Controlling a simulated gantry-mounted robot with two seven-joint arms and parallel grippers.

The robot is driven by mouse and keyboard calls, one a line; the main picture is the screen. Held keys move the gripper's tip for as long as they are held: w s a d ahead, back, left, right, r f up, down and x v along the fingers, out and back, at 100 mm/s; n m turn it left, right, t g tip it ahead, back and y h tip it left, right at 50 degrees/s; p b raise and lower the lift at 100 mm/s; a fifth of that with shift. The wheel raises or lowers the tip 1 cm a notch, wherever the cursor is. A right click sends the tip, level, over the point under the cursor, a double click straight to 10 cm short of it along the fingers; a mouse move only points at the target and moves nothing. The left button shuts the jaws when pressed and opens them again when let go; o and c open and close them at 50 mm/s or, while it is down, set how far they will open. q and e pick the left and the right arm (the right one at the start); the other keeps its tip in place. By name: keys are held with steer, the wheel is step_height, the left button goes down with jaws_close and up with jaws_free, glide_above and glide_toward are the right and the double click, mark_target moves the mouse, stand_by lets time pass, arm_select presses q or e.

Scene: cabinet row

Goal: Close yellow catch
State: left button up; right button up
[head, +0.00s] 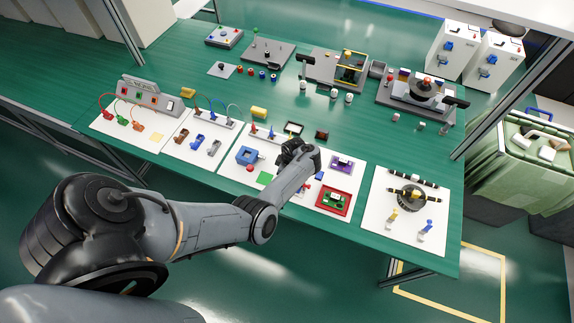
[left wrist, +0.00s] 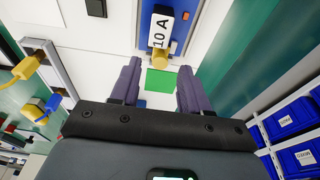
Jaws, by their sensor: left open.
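On the white board at the right of the table, a small fitting with a yellow part (head: 391,216) stands beside a similar one with a blue part (head: 426,229); the yellow one looks like the catch. It is too small to tell whether it is open or closed. My left gripper (head: 296,152) is over the middle board, well left of the catch, with its fingertips hard to make out. In the left wrist view the left gripper (left wrist: 158,78) is open, with nothing between its fingers. My right gripper is not in view.
A blue frame (head: 247,155) and green square (head: 265,178) lie near my gripper. A red tray (head: 333,201) lies between it and the right board. A dark round part (head: 411,196) sits behind the catch. The wrist view shows a 10 A block (left wrist: 161,31).

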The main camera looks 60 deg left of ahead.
arm_select(q)
step_height(320, 180, up, 8)
steer(key=w+d+p, duration=0.1)
steer(key=p, duration=0.1)
steer(key=shift+d, duration=0.15)
stand_by(0.4)
